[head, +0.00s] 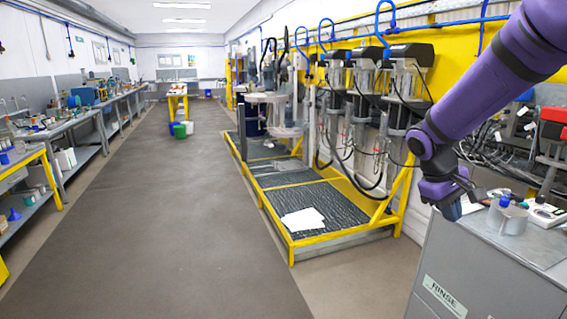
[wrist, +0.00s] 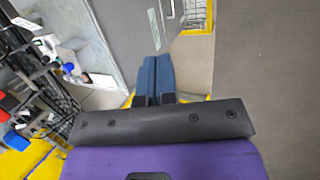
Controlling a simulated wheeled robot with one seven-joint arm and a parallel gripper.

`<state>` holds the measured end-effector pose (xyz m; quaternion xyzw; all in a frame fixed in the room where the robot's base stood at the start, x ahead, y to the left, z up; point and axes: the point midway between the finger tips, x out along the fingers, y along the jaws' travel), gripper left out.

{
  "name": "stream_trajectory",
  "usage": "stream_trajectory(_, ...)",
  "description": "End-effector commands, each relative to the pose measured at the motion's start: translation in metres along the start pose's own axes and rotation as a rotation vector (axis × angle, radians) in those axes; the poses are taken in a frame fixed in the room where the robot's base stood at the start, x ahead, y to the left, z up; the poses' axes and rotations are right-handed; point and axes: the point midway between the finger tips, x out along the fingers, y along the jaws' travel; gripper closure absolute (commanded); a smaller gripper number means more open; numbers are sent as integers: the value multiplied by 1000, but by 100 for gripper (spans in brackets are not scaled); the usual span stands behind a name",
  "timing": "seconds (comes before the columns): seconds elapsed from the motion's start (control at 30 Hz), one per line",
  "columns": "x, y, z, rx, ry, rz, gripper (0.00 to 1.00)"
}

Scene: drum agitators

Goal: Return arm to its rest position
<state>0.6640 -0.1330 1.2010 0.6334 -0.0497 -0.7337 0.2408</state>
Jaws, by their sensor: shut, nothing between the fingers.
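My gripper (head: 453,211) hangs at the end of my purple arm at the right of the head view. It points downward, beside the left edge of the grey RINSE cabinet (head: 458,270). In the wrist view the two blue fingers of my gripper (wrist: 155,75) lie side by side and touch. Nothing is between them. The grey cabinet front also shows past the fingertips in the wrist view (wrist: 128,30).
A grey cup-like holder (head: 507,218) and small items stand on the cabinet top. A yellow-framed platform (head: 285,205) with drum agitators (head: 400,85) stands left of my gripper. Benches (head: 75,135) line the left wall. The grey floor aisle (head: 165,190) is clear.

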Motion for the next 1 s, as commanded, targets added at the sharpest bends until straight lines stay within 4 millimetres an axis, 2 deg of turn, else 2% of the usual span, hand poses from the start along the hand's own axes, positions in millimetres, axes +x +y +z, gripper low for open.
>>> stream_trajectory(0.03,-11,0,12,22,30,-19,100)
stream_trajectory(0.2,-40,-6,51,90,120,-86,100)
stream_trajectory(0.5,-80,-24,119,198,285,-192,100)
stream_trajectory(0.8,-104,-52,183,294,454,-282,100)
stream_trajectory(1.0,-110,-70,216,344,547,-327,100)
